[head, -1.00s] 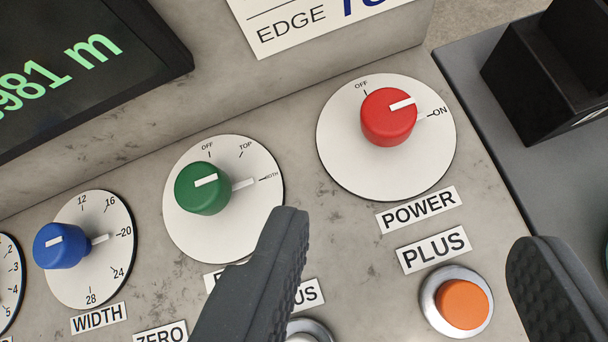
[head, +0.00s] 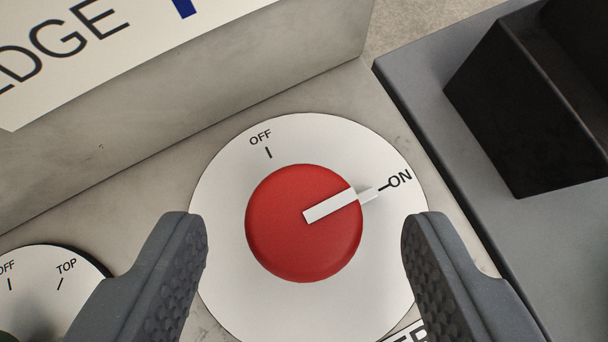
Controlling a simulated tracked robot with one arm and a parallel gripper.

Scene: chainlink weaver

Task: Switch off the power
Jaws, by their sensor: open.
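The red power knob (head: 290,245) sits in the middle of a round white dial plate (head: 225,195). Its white pointer points to the ON mark at the upper right. The OFF mark is at the top left of the plate. My gripper (head: 304,222) is open, with one dark grey finger to the left of the knob and the other to the right. Clear gaps show between both fingers and the knob. The POWER label is mostly hidden behind the right finger.
Part of another white dial (head: 60,262) with OFF and TOP marks is at the lower left. A raised panel ledge with an EDGE sign (head: 120,45) runs along the upper left. A black block (head: 520,110) stands on a grey surface (head: 425,90) at the right.

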